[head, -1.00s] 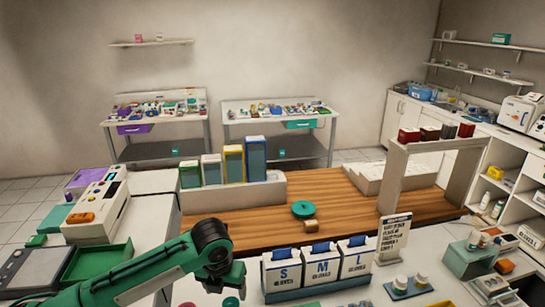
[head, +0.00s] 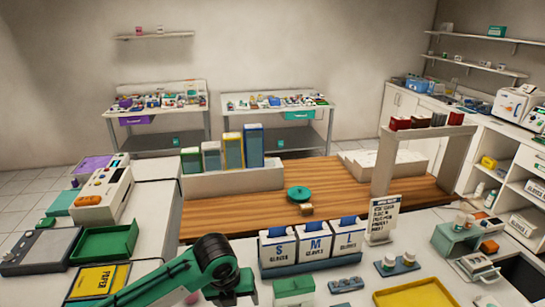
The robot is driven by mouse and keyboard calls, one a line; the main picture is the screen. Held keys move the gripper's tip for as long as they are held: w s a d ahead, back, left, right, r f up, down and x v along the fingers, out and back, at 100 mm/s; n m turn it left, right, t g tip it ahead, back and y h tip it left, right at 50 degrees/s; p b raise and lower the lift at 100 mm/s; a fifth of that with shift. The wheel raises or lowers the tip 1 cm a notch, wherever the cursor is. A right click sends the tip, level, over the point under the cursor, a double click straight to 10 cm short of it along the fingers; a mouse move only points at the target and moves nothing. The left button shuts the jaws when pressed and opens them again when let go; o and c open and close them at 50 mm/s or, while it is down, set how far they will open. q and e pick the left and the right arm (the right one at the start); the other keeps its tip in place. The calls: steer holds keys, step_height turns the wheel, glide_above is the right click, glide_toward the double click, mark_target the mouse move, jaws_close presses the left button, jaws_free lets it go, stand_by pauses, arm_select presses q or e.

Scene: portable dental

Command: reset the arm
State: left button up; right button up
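My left arm, green with a black wrist joint, reaches in from the bottom left. Its dark wrist and gripper (head: 236,289) point down at the bottom edge, just left of the glove boxes. The fingertips cannot be made out, so I cannot tell whether it is open or shut. My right arm and gripper are out of view.
Glove boxes marked S, M and L (head: 313,247) stand right of my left wrist. A green tray (head: 105,242) and yellow paper box (head: 98,281) lie left. A green box (head: 293,289) and yellow tray (head: 415,293) sit in front. The wooden surface (head: 245,215) behind is mostly clear.

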arm_select(q)
steer(key=s+d+f+n+t+h, duration=0.15)
steer(key=s+f+n, duration=0.35)
steer(key=s+n, duration=0.75)
steer(key=s+a+f+n+y, duration=0.35)
steer(key=s+a+n, duration=1.15)
steer(key=n, duration=0.6)
step_height(320, 180, down, 37)
steer(key=g+b, duration=0.1)
steer(key=b, duration=0.4)
steer(key=s+a+f+b, duration=0.2)
steer(key=s+f, duration=0.7)
steer(key=f, duration=0.3)
steer(key=s+a+f+g+b, duration=0.1)
steer(key=s+a+f+b, duration=0.1)
steer(key=s+f, duration=0.7)
step_height(320, 180, down, 3)
steer(key=shift+s+f+m+b, duration=0.2)
steer(key=shift+m+b, duration=0.15)
steer(key=shift+b, duration=0.15)
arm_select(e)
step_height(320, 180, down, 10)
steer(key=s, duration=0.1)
